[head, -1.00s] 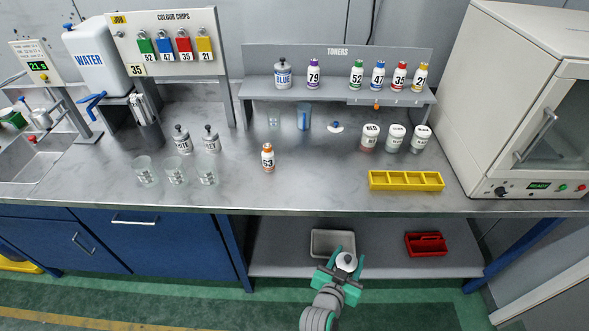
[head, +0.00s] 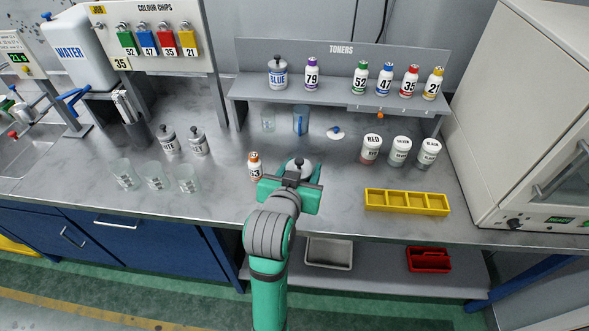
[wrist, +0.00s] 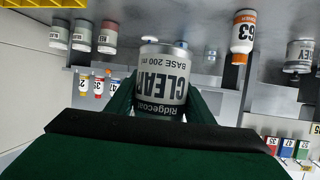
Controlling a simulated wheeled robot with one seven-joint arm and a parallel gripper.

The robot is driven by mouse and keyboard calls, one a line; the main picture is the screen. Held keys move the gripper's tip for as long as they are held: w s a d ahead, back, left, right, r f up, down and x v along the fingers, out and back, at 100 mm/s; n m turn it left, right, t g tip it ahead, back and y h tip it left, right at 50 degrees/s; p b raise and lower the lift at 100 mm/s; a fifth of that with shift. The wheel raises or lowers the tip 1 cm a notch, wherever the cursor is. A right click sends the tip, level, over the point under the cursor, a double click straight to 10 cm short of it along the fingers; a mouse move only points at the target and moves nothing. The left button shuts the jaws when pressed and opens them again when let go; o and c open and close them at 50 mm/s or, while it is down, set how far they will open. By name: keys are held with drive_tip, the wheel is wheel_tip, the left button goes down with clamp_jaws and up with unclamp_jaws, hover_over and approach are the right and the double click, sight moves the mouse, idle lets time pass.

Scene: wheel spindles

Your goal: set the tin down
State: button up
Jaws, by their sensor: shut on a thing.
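The tin is a grey can labelled CLEAR BASE 200 ml; in the head view its pale top (head: 301,167) shows just beyond my gripper (head: 292,188). In the wrist view the tin (wrist: 162,82) appears upside down between my two green fingers (wrist: 160,100), which are shut on its sides. My gripper is over the front middle of the grey counter (head: 330,205). I cannot tell whether the tin's base touches the counter.
The orange-capped bottle 63 (head: 255,168) stands close left of my gripper. A yellow divided tray (head: 406,201) lies to the right. The RED tin (head: 371,149) and two others stand behind the tray. Glass beakers (head: 155,176) stand to the left.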

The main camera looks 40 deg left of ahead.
drive_tip(key=w+a+f, duration=0.2)
drive_tip(key=w+f, duration=0.1)
drive_tip(key=w+a+f, duration=0.2)
drive_tip(key=w+f, duration=0.1)
drive_tip(key=w, duration=0.1)
drive_tip(key=w+a+f, duration=0.2)
drive_tip(key=w+a, duration=0.1)
drive_tip(key=shift+w+f, duration=0.15)
drive_tip(key=shift+f, duration=0.25)
drive_tip(key=shift+w+f, duration=0.15)
drive_tip(key=shift+f, duration=1.7)
drive_tip(key=shift+a, duration=0.15)
drive_tip(key=shift+f, duration=0.15)
drive_tip(key=o, duration=1.3)
